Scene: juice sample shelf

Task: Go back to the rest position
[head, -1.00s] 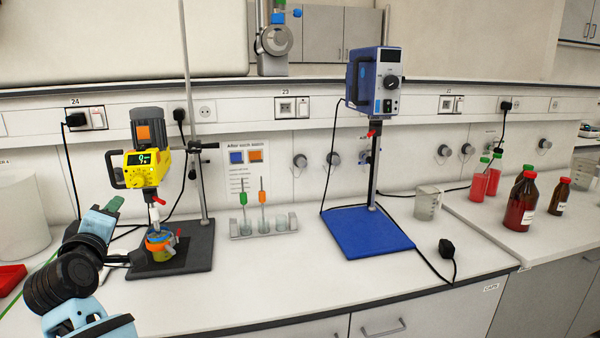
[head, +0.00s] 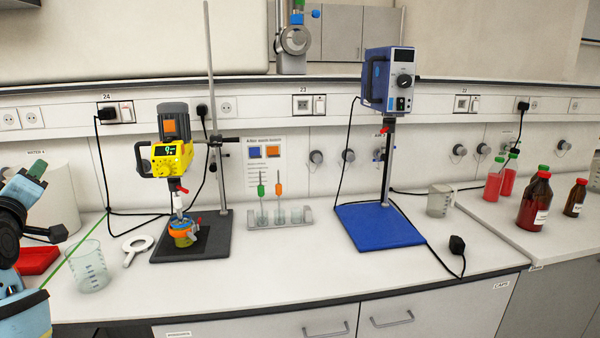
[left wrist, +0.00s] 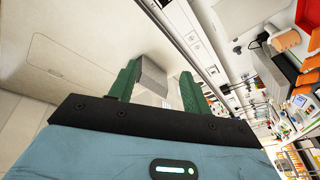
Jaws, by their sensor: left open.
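My left gripper (head: 36,170) is at the far left edge of the head view, raised above the bench and apart from the objects there. In the left wrist view its two green fingers (left wrist: 155,85) stand apart with nothing held between them. The blue stirrer (head: 390,80) stands over an empty blue base plate (head: 378,228). My right gripper is not in view.
A glass beaker (head: 88,268), a white ring-shaped tool (head: 136,246) and a red tray (head: 38,260) are near my left arm. A small rack (head: 281,222) stands mid-bench. Red bottles (head: 533,205) stand at right. The front middle of the bench is clear.

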